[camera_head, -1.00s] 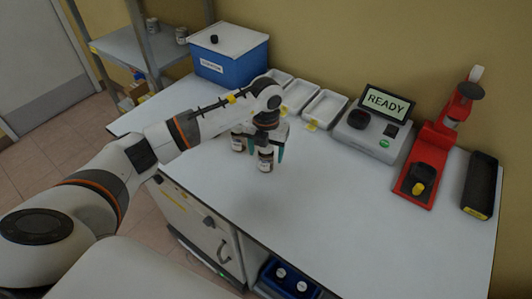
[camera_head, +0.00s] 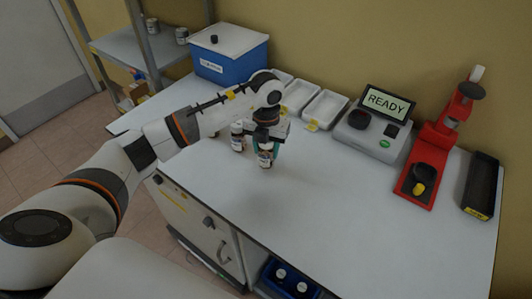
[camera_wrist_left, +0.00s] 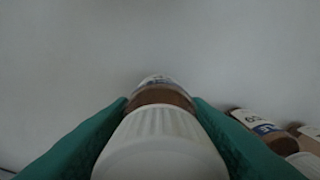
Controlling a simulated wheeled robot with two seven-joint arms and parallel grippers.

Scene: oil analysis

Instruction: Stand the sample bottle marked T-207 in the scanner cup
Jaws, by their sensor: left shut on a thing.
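My left gripper (camera_head: 266,150) is shut on a brown bottle (camera_head: 265,159) with a white label and pale cap. The bottle is upright at the table's left part. In the left wrist view the bottle's ribbed white cap (camera_wrist_left: 162,140) sits between the two green fingers; its marking cannot be read. Another brown bottle (camera_head: 238,138) stands just left of it, and bottles show at the right of the left wrist view (camera_wrist_left: 262,128). The scanner (camera_head: 372,133) has a READY screen and a dark round cup (camera_head: 359,119) on its top left. My right gripper is not in view.
White trays (camera_head: 325,108) stand along the back, beside a blue lidded box (camera_head: 231,56). A red press-like stand (camera_head: 428,165) and a black tray (camera_head: 481,187) are at the right. The middle and front of the white table (camera_head: 340,205) are clear.

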